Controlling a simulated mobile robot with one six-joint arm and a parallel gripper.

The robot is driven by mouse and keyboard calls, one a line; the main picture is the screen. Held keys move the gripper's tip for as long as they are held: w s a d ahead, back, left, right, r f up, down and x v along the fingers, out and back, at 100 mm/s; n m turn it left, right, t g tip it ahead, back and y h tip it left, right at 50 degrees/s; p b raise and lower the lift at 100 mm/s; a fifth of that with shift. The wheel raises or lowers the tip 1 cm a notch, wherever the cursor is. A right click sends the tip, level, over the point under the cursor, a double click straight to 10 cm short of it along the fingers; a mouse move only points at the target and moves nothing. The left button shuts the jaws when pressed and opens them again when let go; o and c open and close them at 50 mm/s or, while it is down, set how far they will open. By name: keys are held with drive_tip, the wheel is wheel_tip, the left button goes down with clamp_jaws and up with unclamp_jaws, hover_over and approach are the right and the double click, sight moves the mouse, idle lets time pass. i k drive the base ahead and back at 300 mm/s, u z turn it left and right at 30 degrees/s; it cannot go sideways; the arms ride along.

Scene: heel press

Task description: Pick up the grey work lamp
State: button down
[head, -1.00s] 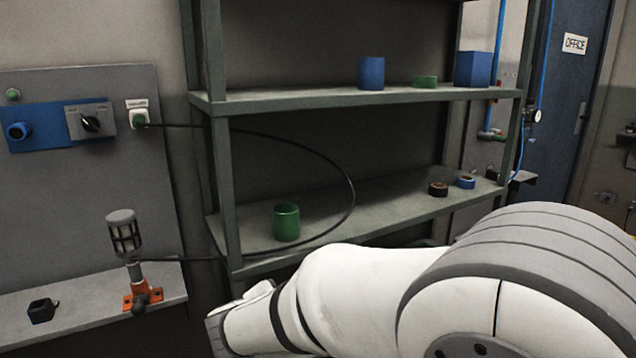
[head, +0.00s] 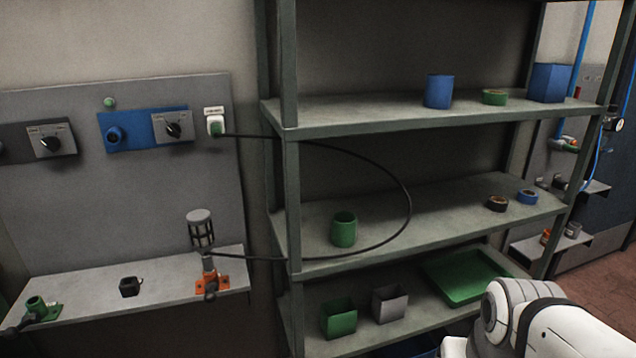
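The grey work lamp (head: 200,229) has a dark cage and a grey cap. It stands upright in an orange clamp-like holder (head: 212,284) on the narrow grey ledge at the left. A black cable (head: 408,200) runs from near the lamp's base, loops out to the right in front of the shelves, and returns to a white socket with a green plug (head: 215,127) on the wall panel. My white arm shows at the bottom right, well right of the lamp. My gripper is not visible.
A green clamp (head: 38,308) and a small black block (head: 131,286) share the ledge (head: 85,295). Rotary switches sit on the panel above. The shelf rack (head: 292,200) stands right of the lamp, holding a green cup (head: 343,230), bins, tape rolls and a green tray (head: 465,276).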

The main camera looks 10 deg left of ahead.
sight(201, 232)
drive_tip(key=u, duration=1.4)
